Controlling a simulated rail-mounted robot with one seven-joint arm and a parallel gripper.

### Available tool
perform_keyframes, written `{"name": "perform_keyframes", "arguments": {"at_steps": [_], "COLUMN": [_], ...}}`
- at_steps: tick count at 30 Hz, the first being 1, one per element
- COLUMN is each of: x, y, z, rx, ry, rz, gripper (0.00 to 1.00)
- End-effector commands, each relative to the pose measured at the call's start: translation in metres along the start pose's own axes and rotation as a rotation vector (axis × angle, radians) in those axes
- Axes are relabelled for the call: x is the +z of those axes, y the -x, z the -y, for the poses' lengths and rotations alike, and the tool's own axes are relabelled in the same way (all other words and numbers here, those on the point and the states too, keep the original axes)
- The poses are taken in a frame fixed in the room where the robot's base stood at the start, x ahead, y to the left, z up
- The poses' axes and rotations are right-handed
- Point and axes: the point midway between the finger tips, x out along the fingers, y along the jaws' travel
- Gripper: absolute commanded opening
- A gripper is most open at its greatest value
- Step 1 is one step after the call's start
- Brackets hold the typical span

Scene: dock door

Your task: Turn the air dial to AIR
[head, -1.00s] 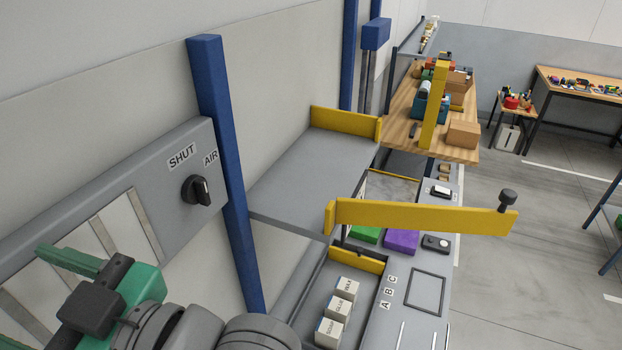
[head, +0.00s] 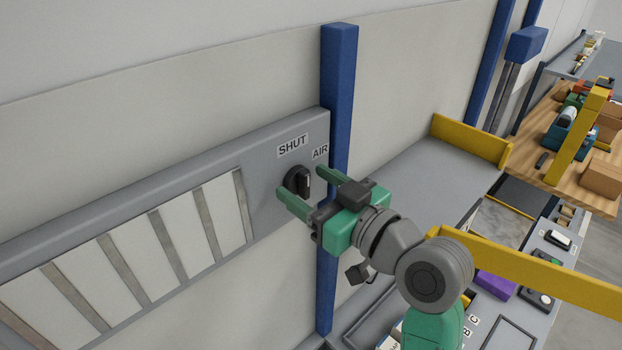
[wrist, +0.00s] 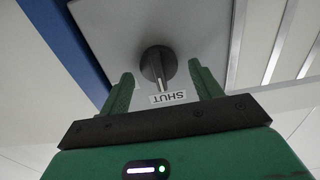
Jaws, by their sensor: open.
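The air dial is a black round knob with a raised grip bar (head: 302,181), on a grey wall panel (head: 262,160). The SHUT label (head: 292,146) is above it and the AIR label (head: 320,152) is to the upper right. In the wrist view the dial (wrist: 157,62) shows a pale mark on its bar toward the SHUT label (wrist: 167,98), which appears upside down. My green gripper (head: 301,180) is open, with one finger on each side of the dial. In the wrist view the fingers (wrist: 160,70) stand apart from the knob. The AIR label does not show there.
A blue post (head: 337,100) stands just right of the panel. Pale slats (head: 180,240) lie to its left.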

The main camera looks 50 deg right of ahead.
Motion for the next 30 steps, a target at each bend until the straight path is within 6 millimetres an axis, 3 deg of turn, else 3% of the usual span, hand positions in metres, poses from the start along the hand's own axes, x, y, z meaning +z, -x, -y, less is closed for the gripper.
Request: {"name": "perform_keyframes", "arguments": {"at_steps": [9, 16, 30], "x": [0.0005, 0.0005, 0.0056], "y": [-0.0053, -0.0051, -0.005], "z": [-0.0001, 0.0, 0.0008], "rx": [0.001, 0.001, 0.001], "ry": [0.0, 0.0, 0.132], "rz": [0.0, 0.0, -0.003], "gripper": [0.64, 0.2, 0.2]}}
